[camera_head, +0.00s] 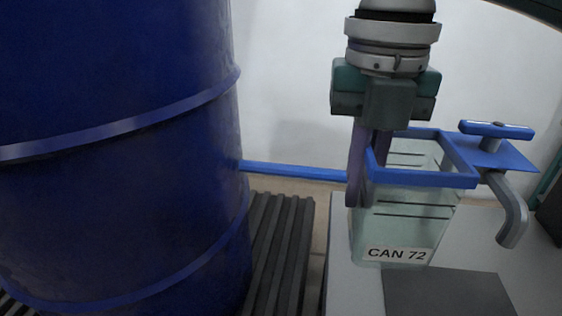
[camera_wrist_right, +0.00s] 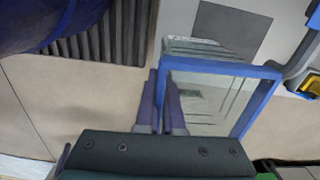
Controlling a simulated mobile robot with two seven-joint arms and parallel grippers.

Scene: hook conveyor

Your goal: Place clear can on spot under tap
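The clear can (camera_head: 405,225) has a blue square rim, dark level lines and a "CAN 72" label. My right gripper (camera_head: 362,190) points down at its left side, with the can's left wall between its fingers, and looks shut on it. The right wrist view shows the fingers (camera_wrist_right: 162,90) at the can's rim (camera_wrist_right: 225,68). The tap (camera_head: 512,210), with a blue handle, is right of the can. The dark square spot (camera_head: 450,293) lies on the pale surface below the tap. Whether the can touches that surface is unclear. My left gripper is out of view.
A large blue drum (camera_head: 120,200) fills the left side, on a dark ribbed conveyor (camera_head: 280,235). A blue pipe (camera_head: 295,171) runs behind the can. The pale counter (camera_head: 343,285) shows a narrow bare strip left of the spot.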

